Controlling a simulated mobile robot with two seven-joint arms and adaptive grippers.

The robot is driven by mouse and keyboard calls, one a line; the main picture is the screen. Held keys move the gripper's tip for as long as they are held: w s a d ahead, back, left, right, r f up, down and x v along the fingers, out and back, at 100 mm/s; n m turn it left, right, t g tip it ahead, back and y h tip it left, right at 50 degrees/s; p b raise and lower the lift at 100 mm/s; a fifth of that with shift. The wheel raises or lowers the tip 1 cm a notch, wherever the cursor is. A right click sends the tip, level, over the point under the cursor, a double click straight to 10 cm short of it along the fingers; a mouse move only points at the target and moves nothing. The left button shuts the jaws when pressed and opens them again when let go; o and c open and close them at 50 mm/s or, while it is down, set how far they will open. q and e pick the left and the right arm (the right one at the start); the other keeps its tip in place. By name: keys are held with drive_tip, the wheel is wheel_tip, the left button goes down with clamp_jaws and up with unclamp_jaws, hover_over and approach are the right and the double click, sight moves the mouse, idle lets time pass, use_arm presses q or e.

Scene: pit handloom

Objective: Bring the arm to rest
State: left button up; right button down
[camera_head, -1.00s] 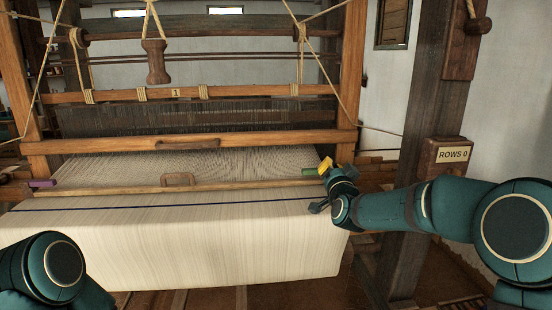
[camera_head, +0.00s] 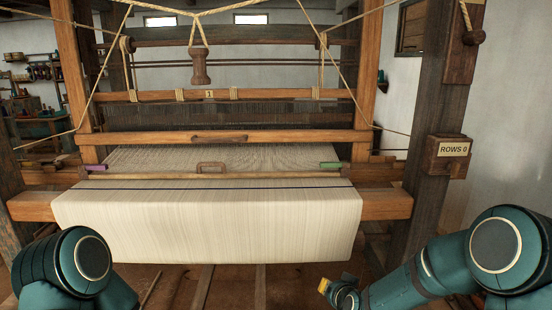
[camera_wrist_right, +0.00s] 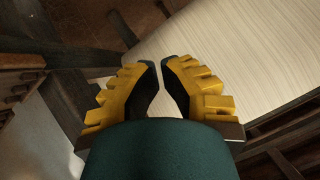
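My right arm comes in from the lower right in the head view. My right gripper (camera_head: 332,282) hangs low, in front of and below the cloth's front edge, clear of the loom. In the right wrist view its two yellow-backed fingers (camera_wrist_right: 160,65) stand a small gap apart with nothing between them. The pale cloth (camera_wrist_right: 225,45) lies beyond the fingertips. Of my left arm, only a rounded teal part shows at the lower left in the head view; its gripper is out of frame.
The loom's cloth (camera_head: 210,225) hangs over the wooden front beam (camera_head: 385,205). A purple-ended piece (camera_head: 97,168) and a green one (camera_head: 332,166) lie at the cloth's sides. A dark post (camera_head: 435,110) bears a "ROWS 0" sign (camera_head: 453,149) at right. Floor shows below the cloth.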

drive_tip(key=s+a+f+n+g, duration=0.1)
drive_tip(key=s+f+g, duration=0.2)
drive_tip(key=s, duration=0.6)
drive_tip(key=s+a+f+g+y, duration=0.1)
drive_tip(key=s+a+f+g, duration=0.1)
drive_tip(key=s+f, duration=0.6)
drive_tip(key=s+a+f+n+g, duration=0.1)
drive_tip(key=s+f+g, duration=0.3)
drive_tip(key=s, duration=0.6)
wheel_tip(320, 180, down, 2)
drive_tip(key=shift+s+a+n+y, duration=0.3)
drive_tip(key=shift+s+a, duration=0.1)
drive_tip(key=shift+a, duration=0.1)
